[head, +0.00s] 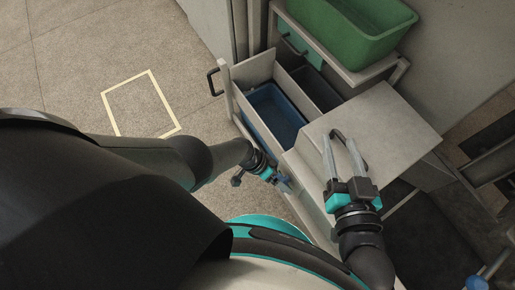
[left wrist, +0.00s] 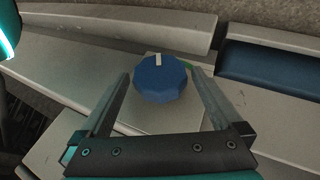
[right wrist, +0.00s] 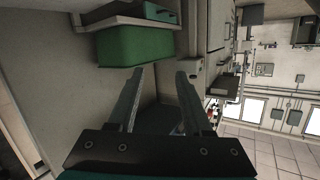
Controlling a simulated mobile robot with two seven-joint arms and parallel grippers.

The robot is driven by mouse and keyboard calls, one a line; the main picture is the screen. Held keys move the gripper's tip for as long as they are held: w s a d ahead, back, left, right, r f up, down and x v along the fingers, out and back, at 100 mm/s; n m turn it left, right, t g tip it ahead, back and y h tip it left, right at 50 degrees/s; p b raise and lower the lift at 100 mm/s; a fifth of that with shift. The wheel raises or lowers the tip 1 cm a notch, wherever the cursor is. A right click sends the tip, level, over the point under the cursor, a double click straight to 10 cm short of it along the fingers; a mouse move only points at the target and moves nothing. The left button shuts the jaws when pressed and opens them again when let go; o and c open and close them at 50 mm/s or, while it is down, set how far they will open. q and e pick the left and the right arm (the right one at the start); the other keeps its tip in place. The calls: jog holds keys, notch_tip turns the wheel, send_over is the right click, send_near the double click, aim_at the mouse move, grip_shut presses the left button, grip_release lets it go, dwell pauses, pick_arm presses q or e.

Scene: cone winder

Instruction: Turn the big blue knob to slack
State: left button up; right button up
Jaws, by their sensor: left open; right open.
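The big blue knob (left wrist: 162,80) sits on a pale square plate (left wrist: 150,118) in the left wrist view. A white pointer mark on it points toward the top of the picture. A small green mark shows just right of the knob, partly hidden by a finger. My left gripper (left wrist: 162,74) is open, with one finger on each side of the knob; I cannot tell whether they touch it. In the head view my left gripper (head: 274,180) is at the cabinet's front side. My right gripper (head: 340,142) is open and empty above the grey cabinet top.
An open drawer with a blue bin (head: 272,115) stands beyond the left gripper. A green tub (head: 350,32) rests on a shelf at the back; it also shows in the right wrist view (right wrist: 135,47). The floor at left, with a yellow outlined square (head: 140,103), is clear.

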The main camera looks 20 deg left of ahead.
jog(key=s+d+f+g+h+p, duration=0.2)
jog(key=s+d+g+h+p, duration=0.35)
jog(key=d+g, duration=0.4)
pick_arm(q)
jog(key=p+v, duration=0.4)
jog(key=v, duration=1)
jog(key=shift+p, duration=0.4)
pick_arm(e)
notch_tip(320, 180, down, 10)
jog(key=s+g, duration=0.1)
jog(key=shift+s+d, duration=0.3)
jog(key=shift+d, duration=0.15)
jog(key=shift+r+g, duration=0.1)
jog(key=shift+g, duration=0.15)
